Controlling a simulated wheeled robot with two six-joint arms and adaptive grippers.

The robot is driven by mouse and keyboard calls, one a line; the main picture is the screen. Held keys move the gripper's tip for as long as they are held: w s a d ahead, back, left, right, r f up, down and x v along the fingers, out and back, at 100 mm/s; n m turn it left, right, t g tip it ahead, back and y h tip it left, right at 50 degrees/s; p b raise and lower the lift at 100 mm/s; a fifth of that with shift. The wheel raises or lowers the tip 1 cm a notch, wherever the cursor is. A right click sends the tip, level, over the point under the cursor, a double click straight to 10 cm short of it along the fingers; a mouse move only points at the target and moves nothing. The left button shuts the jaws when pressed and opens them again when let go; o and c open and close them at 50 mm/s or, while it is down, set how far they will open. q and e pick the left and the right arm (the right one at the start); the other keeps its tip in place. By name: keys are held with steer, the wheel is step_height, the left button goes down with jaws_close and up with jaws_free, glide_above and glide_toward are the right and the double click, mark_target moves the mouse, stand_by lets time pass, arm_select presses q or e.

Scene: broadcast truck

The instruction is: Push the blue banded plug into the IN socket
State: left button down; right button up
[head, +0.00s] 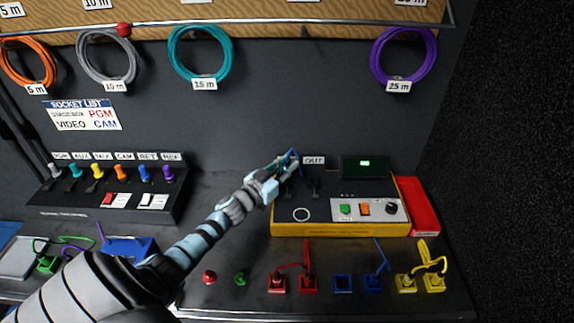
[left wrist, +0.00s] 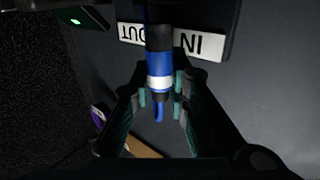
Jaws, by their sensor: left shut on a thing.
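The blue plug (left wrist: 158,72) with a white band and black front part is between the fingers of my left gripper (left wrist: 156,105) in the left wrist view. My left gripper (head: 283,166) is shut on it at the back left of the yellow-edged tester box (head: 325,229) in the head view. The IN label (left wrist: 194,42) and the OUT label (left wrist: 131,33) show upside down behind the plug. The OUT label (head: 314,160) also shows in the head view; the IN label is hidden there by my gripper. I cannot tell whether the plug's front touches the IN socket.
A switch panel (head: 108,212) with several coloured plugs stands left. Red, blue and yellow cable blocks (head: 342,284) lie in front of the tester. A red box (head: 422,206) stands at its right. Coiled cables (head: 198,52) hang from the rail behind.

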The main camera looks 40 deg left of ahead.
arm_select(q)
steer(key=shift+f+b, duration=1.1)
steer(key=shift+f, duration=0.2)
steer(key=c, duration=1.5)
jaws_free()
steer(key=shift+o, duration=0.2)
steer(key=shift+r, duration=0.1)
